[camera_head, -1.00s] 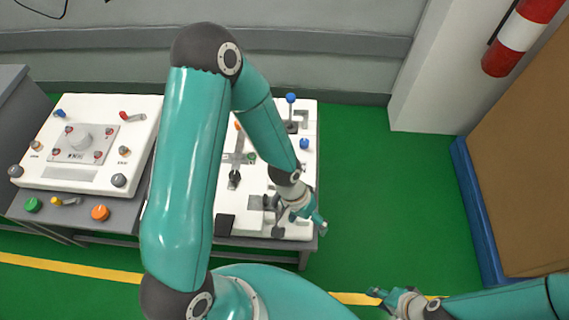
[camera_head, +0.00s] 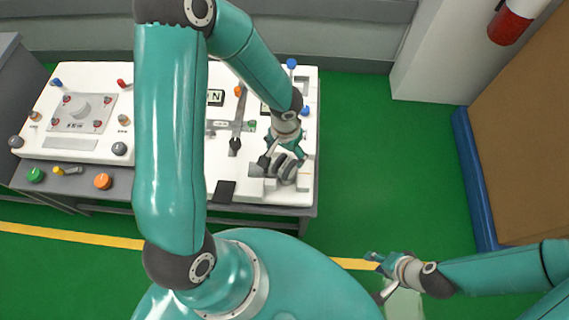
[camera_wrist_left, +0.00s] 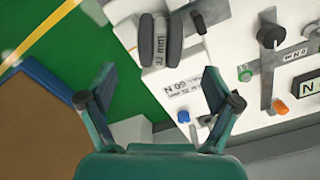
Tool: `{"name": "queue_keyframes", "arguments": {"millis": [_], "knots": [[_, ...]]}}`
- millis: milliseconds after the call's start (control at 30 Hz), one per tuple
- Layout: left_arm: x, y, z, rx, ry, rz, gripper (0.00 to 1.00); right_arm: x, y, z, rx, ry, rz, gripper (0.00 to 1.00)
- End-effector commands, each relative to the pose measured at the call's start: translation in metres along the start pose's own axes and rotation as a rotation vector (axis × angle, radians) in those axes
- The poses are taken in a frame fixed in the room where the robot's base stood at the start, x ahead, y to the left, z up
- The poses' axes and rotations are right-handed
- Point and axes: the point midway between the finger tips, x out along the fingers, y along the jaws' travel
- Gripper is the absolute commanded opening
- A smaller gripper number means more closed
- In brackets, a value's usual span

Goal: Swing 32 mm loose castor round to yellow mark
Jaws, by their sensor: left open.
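The castor (camera_head: 287,168), a pair of dark grey wheels, is at the front right of the white panel (camera_head: 222,170). In the left wrist view the castor (camera_wrist_left: 147,42) has a "32 mm" label between its wheels. My left gripper (camera_head: 284,150) is just over and behind the castor in the head view. In the left wrist view its fingers (camera_wrist_left: 158,75) are spread and empty, with the castor beyond the gap between them. I cannot make out a yellow mark on the panel. My right gripper (camera_head: 377,276) is open and empty over the floor at lower right.
A dark lever (camera_head: 235,145) and blue knobs (camera_head: 305,111) stand on the same panel. Another white panel with knobs (camera_head: 83,112) is to the left. A blue-edged brown board (camera_head: 520,160) stands at right. Green floor lies free between.

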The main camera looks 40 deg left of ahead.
Motion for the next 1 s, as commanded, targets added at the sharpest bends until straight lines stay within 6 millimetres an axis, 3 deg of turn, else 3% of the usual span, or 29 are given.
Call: {"name": "queue_keyframes", "arguments": {"millis": [33,200,400,867,1000], "knots": [[0.015,0.000,0.001,0.001,-0.005,-0.001,0.90,0.006,0.002,0.000,0.000,0.000,0.000,0.40],[0.046,0.000,0.001,0.001,-0.004,-0.001,0.90,0.014,0.005,0.000,0.000,0.000,0.000,0.40],[0.071,0.000,0.000,0.001,-0.001,0.000,0.90,0.021,0.007,0.000,0.000,0.000,0.000,0.40],[0.079,0.000,0.000,0.000,0.000,0.000,0.90,0.022,0.008,0.000,0.000,0.000,0.000,0.40],[0.079,0.001,-0.001,0.001,0.000,0.000,0.66,0.022,0.008,0.000,0.000,0.000,0.000,0.40]]}}
